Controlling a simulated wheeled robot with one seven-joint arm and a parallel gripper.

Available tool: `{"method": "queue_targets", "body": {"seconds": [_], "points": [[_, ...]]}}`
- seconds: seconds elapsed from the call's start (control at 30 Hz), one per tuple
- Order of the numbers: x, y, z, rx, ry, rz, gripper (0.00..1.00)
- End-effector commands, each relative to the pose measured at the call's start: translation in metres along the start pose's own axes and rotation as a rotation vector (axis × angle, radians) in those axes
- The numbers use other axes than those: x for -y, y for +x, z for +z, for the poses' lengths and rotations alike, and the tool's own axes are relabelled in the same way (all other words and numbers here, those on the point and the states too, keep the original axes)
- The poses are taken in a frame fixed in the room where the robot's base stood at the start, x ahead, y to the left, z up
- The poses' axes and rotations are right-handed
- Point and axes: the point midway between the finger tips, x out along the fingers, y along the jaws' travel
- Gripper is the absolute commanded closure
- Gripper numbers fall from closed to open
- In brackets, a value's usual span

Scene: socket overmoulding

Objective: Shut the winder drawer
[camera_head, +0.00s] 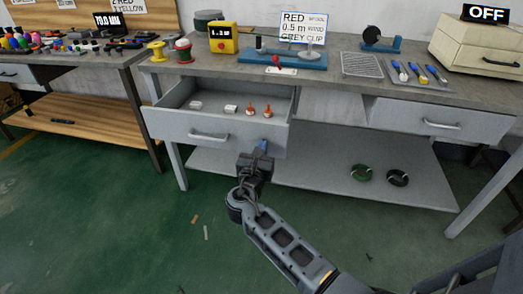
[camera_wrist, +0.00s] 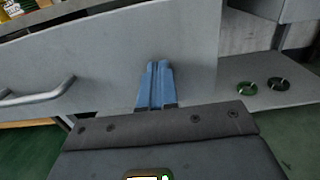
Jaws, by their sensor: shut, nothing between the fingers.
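The grey winder drawer (camera_head: 185,131) stands pulled open at the left of the grey workbench. Its front with a bar handle (camera_head: 209,136) faces me, and the handle also shows in the wrist view (camera_wrist: 38,98). Two white pieces (camera_head: 231,108) and two red-orange pieces (camera_head: 267,111) lie in it. My gripper (camera_head: 263,145) is shut and empty, its blue fingertips at the right part of the drawer front, right of the handle. In the wrist view the fingertips (camera_wrist: 158,68) point at the front panel (camera_wrist: 110,55); I cannot tell whether they touch it.
The workbench top (camera_head: 330,85) carries a blue winder base (camera_head: 282,59), a yellow timer (camera_head: 223,38) and a tool tray (camera_head: 415,75). Another drawer (camera_head: 415,116) at the right is shut. Green and black coils (camera_head: 361,173) lie on the lower shelf (camera_head: 310,178). The floor in front is mostly clear.

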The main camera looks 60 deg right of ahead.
Motion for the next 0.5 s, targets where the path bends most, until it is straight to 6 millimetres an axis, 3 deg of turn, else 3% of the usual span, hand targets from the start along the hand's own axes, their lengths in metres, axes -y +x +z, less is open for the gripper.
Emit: {"method": "queue_targets", "body": {"seconds": [0.27, 0.5], "points": [[0.000, 0.006, 0.000, 0.000, 0.000, 0.000, 1.00], [0.000, 0.044, 0.000, 0.000, 0.001, -0.003, 1.00]]}}
